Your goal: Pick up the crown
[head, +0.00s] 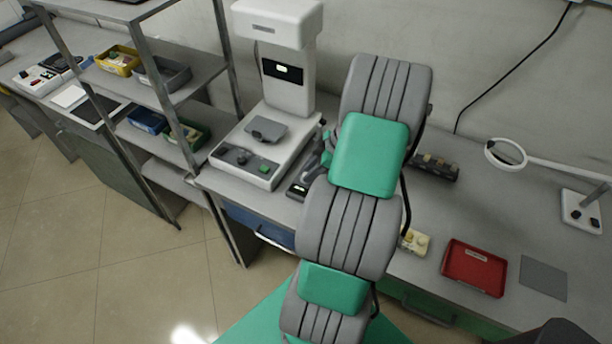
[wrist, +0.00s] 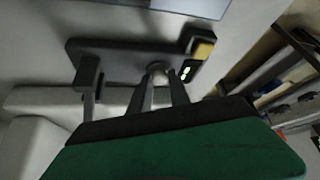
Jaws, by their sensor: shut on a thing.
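A small whitish piece, which looks like the crown (wrist: 157,67), shows between the fingertips in the wrist view. It is tiny and blurred there. My gripper (wrist: 163,80) is shut on it, with its two dark fingers narrowing toward it. The crown is right over or against a dark grey device (wrist: 120,56); I cannot tell whether they touch. That device has a yellow block and a small lit display at its right end. In the head view my arm hides the fingertips and the crown; the dark device (head: 299,190) shows partly left of the arm.
A white machine (head: 245,165) with a column stands left of the arm. A red tray (head: 473,268), a grey mat (head: 543,278), a yellowish block (head: 414,241) and a ring lamp (head: 506,152) are on the right bench. A metal shelf rack (head: 180,85) stands at left.

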